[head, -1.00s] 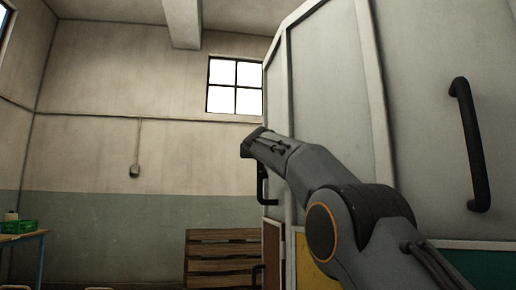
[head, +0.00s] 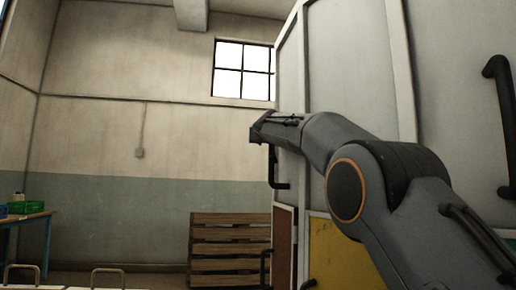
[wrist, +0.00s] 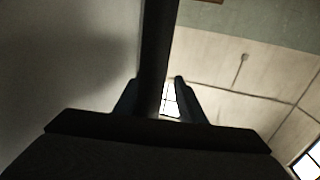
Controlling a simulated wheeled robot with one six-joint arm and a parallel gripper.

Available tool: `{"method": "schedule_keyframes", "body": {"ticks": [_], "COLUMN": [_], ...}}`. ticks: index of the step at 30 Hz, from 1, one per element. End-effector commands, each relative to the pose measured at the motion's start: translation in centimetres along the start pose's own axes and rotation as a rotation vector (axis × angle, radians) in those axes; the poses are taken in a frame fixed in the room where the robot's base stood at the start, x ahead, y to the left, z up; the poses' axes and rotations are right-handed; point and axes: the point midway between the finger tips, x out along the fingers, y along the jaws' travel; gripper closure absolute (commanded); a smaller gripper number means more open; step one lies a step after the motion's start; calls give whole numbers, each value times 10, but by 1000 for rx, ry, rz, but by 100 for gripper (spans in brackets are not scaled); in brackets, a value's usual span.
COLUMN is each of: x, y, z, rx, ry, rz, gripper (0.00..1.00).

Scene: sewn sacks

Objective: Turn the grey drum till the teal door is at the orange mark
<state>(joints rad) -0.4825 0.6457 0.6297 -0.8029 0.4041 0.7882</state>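The grey drum (head: 350,75) fills the right of the head view, with pale frames between its panels. A black handle (head: 273,168) stands on its left edge; its top is hidden behind my gripper (head: 258,128). In the wrist view a dark upright bar (wrist: 160,45), apparently this handle, runs between the two fingers of my gripper (wrist: 157,98). A bright gap shows between the bar and the right finger, so the gripper looks open around it. Below are a red-brown door (head: 282,242) and a yellow door (head: 330,250). I cannot make out the teal door clearly or any orange mark.
Another black handle (head: 503,120) is at the far right of the drum. A wooden pallet (head: 230,250) leans at the back wall. A table (head: 30,218) with a green crate (head: 26,207) stands at left. Two metal loop handles (head: 107,277) show at the lower left.

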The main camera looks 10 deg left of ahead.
Motion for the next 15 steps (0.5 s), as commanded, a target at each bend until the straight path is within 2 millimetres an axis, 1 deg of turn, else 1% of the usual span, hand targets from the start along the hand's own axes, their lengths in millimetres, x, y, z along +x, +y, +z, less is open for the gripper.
{"method": "schedule_keyframes", "body": {"ticks": [10, 15], "x": [-1, -12], "y": [4, 3], "z": [0, 1], "rx": [0, -1], "ry": [-1, 0], "rz": [3, 2], "gripper": [64, 64]}}
